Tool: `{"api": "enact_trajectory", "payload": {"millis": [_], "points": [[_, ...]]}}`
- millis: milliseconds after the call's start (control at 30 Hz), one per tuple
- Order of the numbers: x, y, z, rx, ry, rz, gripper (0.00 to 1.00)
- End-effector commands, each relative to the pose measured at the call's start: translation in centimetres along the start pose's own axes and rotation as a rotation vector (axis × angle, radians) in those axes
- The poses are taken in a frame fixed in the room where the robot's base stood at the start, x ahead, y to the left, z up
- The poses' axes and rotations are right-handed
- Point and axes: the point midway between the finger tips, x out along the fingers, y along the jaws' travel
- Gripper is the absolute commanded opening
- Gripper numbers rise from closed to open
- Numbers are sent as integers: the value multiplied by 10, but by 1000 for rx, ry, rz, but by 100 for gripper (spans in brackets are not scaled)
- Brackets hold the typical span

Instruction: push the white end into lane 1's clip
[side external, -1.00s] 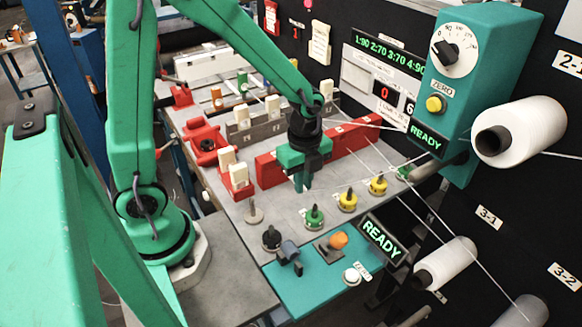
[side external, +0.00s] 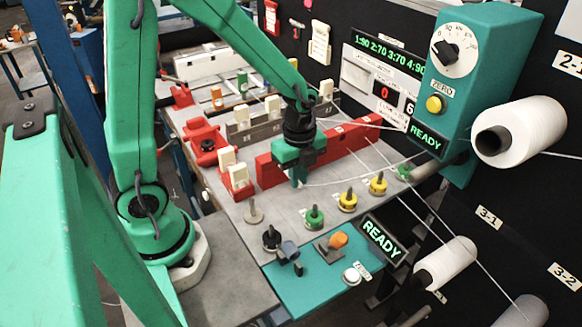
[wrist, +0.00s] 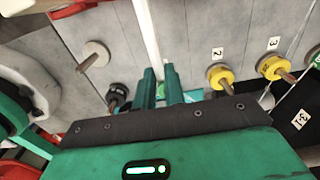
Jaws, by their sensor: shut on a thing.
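My gripper (side external: 296,182) hangs just above the grey plate (side external: 330,205), in front of the long red rail (side external: 345,143). In the wrist view its two green fingers (wrist: 160,85) are close together at a white strand (wrist: 148,35), which runs up the picture from them. In the side view a thin white thread (side external: 345,183) curves right from the gripper. The gripped end itself is hidden between the fingers. White clips stand on a red block (side external: 241,189) and on a grey rail (side external: 255,130) left of the gripper. I cannot tell which clip is lane 1's.
Yellow pegs (side external: 348,201) and a green peg (side external: 314,217) stand right and front of the gripper. A grey peg (side external: 254,212) stands left. A teal control panel (side external: 310,285) lies in front. White spools (side external: 520,132) hang on the dark wall at right.

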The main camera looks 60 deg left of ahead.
Motion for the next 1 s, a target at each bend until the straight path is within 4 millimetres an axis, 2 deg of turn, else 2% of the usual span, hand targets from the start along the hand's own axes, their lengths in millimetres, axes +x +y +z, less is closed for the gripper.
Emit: {"api": "enact_trajectory", "payload": {"millis": [533, 1000], "points": [[0, 0, 1, 0, 0, 0, 0], [0, 0, 11, -1, 0, 0, 0]]}}
